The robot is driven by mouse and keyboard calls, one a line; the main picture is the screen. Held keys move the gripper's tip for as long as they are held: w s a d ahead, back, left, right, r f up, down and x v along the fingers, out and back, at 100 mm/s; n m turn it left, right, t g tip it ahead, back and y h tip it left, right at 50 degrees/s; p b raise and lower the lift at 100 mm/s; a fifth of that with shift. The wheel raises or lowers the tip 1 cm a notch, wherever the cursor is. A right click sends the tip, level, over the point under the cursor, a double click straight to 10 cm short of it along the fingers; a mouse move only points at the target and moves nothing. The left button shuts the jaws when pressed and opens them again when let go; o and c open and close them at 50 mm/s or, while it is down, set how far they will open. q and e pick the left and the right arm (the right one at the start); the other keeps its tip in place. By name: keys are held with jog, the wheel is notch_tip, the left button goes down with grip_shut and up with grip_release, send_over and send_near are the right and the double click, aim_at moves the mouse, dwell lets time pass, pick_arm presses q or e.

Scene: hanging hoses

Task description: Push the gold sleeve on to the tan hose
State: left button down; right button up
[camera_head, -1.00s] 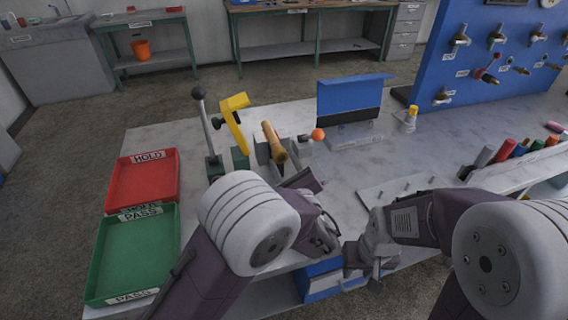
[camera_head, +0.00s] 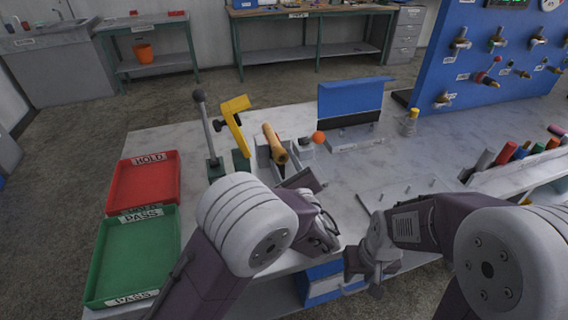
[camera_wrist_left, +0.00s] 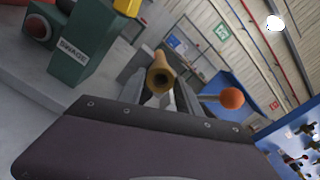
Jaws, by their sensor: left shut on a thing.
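The tan hose (camera_head: 270,132) lies in a grey holder on the bench, its near end pointing towards me. In the left wrist view the hose (camera_wrist_left: 157,57) is seen end-on. A gold ring with a dark bore, which looks like the gold sleeve (camera_wrist_left: 161,78), shows at its near end. How far the sleeve sits over the hose cannot be told.
A grey lever (camera_head: 207,135) with a black knob and a yellow handle (camera_head: 236,122) stand left of the hose. An orange knob (camera_head: 318,137) is close on its right. Red (camera_head: 122,188) and green trays (camera_head: 104,254) lie left. A pegged plate (camera_head: 375,196) lies right.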

pick_arm(q)
jog(key=c, duration=1.1)
grip_release()
jog(key=o, duration=0.4)
jog(key=shift+w+a, duration=0.15)
jog(key=shift+c, duration=0.2)
jog(key=v, duration=0.9)
